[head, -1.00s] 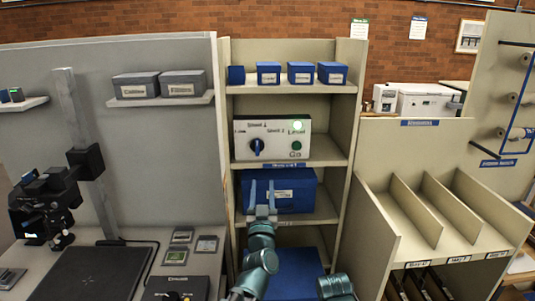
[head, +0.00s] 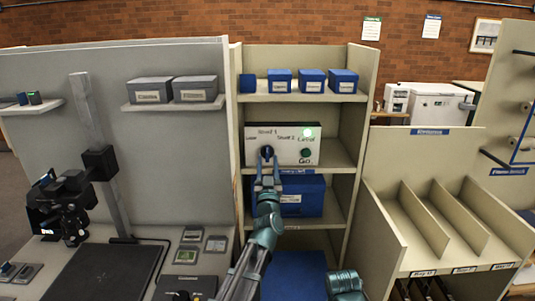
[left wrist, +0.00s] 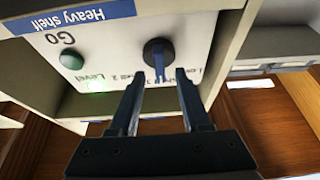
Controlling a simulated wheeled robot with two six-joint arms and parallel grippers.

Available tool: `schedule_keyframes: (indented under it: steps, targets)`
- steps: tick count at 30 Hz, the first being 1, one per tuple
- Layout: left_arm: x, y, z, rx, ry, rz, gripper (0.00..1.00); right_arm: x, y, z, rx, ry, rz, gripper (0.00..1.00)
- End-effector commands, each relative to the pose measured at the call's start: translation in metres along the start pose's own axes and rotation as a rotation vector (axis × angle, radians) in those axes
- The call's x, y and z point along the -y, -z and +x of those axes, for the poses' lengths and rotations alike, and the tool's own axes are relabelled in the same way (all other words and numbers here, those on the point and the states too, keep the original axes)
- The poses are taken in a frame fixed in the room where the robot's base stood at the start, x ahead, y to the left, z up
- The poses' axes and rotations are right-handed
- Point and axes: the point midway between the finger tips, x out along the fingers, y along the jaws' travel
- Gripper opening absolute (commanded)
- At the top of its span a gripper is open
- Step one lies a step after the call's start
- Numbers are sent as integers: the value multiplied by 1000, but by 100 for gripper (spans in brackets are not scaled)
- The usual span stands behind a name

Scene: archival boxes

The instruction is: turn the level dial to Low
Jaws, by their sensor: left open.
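The level dial (head: 267,152) is a round dark knob with a blue pointer on the white control box (head: 300,151), on a middle shelf. In the left wrist view the dial (left wrist: 158,47) appears upside down, its pointer towards the labels. The labels are partly hidden by my fingers, so I cannot read the exact setting. My left gripper (head: 267,168) is open just in front of the dial. In the left wrist view its fingers (left wrist: 157,80) reach to either side of the pointer; contact is unclear. My right gripper is out of view.
A green Go button (head: 305,153) and a lit green lamp (head: 307,133) are on the same box. A blue box (head: 302,197) stands on the shelf below. The shelf unit's side walls flank the control box.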

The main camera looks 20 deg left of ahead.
Motion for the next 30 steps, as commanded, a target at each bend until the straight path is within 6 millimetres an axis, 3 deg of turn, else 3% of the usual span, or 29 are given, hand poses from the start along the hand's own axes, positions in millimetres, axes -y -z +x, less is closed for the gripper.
schedule_keyframes:
  steps: [6,17,25,30]
  targets:
    - [0,0,20,1,0,-1,48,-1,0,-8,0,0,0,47]
    - [0,0,21,1,0,-1,48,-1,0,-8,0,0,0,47]
    - [0,0,21,1,0,-1,0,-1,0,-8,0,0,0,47]
    - [0,0,21,1,0,-1,0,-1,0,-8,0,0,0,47]
